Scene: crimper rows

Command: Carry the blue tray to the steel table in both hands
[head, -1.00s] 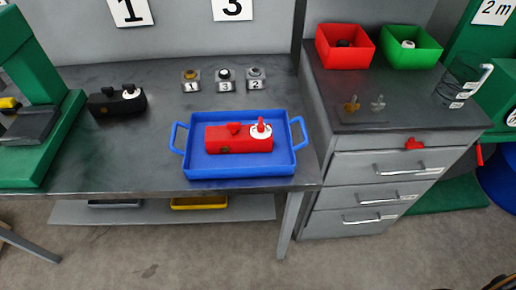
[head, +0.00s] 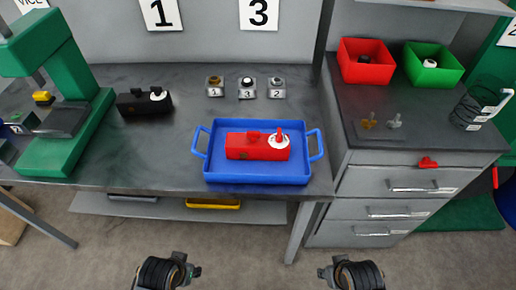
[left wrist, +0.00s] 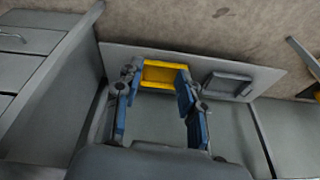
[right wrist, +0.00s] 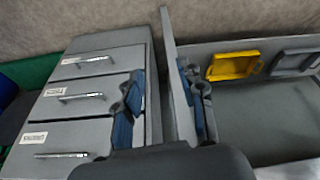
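The blue tray (head: 258,179) sits level on a dark grey workbench (head: 135,170), close to its front edge. Its loop handles (head: 201,141) stick out left and right. A red block-shaped part (head: 257,146) with a white disc and red knob lies in the tray. My left gripper (head: 172,275) and right gripper (head: 345,275) are at the bottom of the head view, in front of the bench and apart from the tray. Both are open and empty in the wrist views (left wrist: 157,82) (right wrist: 161,84). I cannot tell whether this bench is the steel table.
A black part (head: 144,103) and several small numbered holders (head: 247,88) stand behind the tray. A green press (head: 65,120) is at left. Drawers (head: 390,185) adjoin at right, with red (head: 366,68) and green (head: 434,68) bins on top. A yellow bin (head: 213,204) sits on the lower shelf.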

